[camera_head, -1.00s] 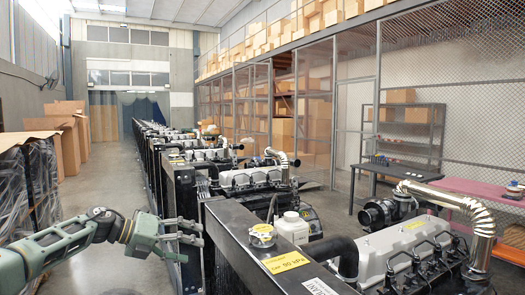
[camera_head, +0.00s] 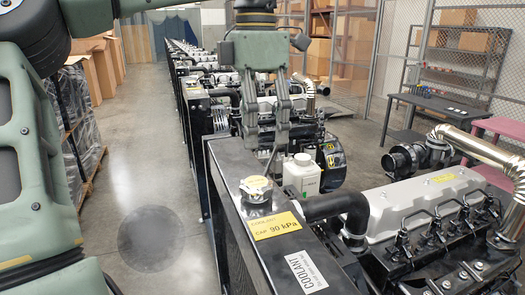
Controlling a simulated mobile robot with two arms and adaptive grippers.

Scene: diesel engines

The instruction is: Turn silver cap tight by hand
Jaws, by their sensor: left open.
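The silver cap (camera_head: 256,187) sits on the black top of the nearest radiator (camera_head: 226,160), with a yellow sticker on its top. A yellow label (camera_head: 274,225) reading "COOLANT CAP 90 kPa" lies just in front of it. My left gripper (camera_head: 267,142) hangs from the top of the view with its fingers pointing down. It is open and empty, and its fingertips show just above the cap in the picture, apart from it. My right gripper is not in view.
A white bottle (camera_head: 302,176) stands right of the cap, near the fingertips. A black hose (camera_head: 337,205) and a grey engine (camera_head: 425,205) are to the right. More engines run back in a row. The floor (camera_head: 150,205) at left is open.

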